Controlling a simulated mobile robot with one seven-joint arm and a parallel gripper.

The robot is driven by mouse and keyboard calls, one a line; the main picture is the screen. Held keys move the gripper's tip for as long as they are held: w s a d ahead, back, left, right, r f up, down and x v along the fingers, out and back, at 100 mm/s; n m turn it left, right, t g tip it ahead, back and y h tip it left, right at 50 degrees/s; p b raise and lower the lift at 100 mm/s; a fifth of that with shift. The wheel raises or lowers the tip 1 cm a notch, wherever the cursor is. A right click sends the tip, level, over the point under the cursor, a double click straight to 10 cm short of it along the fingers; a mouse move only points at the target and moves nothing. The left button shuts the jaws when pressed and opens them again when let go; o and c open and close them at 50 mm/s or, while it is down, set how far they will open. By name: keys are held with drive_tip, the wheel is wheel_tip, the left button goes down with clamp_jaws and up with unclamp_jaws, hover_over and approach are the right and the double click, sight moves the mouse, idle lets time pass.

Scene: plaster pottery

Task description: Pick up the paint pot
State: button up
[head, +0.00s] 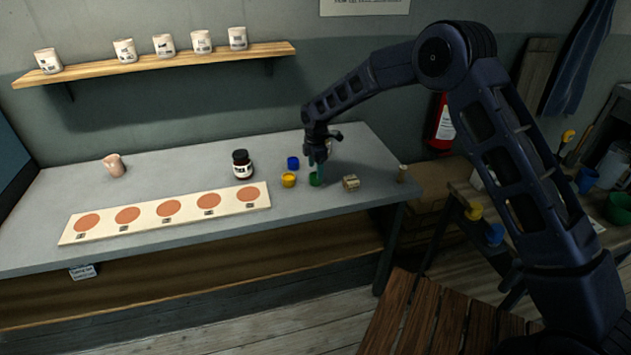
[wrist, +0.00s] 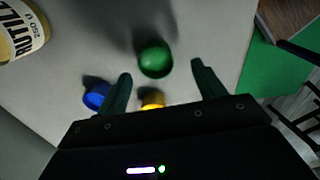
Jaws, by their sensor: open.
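Three small paint pots stand on the grey table: a green pot (head: 315,180), a yellow pot (head: 288,180) and a blue pot (head: 293,162). My gripper (head: 319,170) points down just over the green pot, with its fingers partly in front of it. In the wrist view my gripper (wrist: 160,75) is open and empty. The green pot (wrist: 155,60) lies between the lines of the two fingers, apart from both. The blue pot (wrist: 97,94) is beside the left finger, and the yellow pot (wrist: 153,100) is partly hidden by the gripper body.
A dark jar (head: 242,165) and a pale board (head: 165,213) with brown discs are to the left, with a pinkish cup (head: 114,165) further left. A labelled container (wrist: 22,28) shows in the wrist view.

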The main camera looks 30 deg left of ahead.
drive_tip(key=shift+w+a+f, duration=0.1)
drive_tip(key=shift+w+f, duration=0.05)
drive_tip(key=shift+f, duration=1.2)
drive_tip(key=shift+w+a+f, duration=0.1)
drive_tip(key=shift+f, duration=1.2)
drive_tip(key=c, duration=1.1)
drive_tip(key=shift+o, duration=0.2)
drive_tip(key=shift+r, duration=0.15)
wheel_tip(320, 180, up, 20)
drive_tip(key=shift+f, duration=0.1)
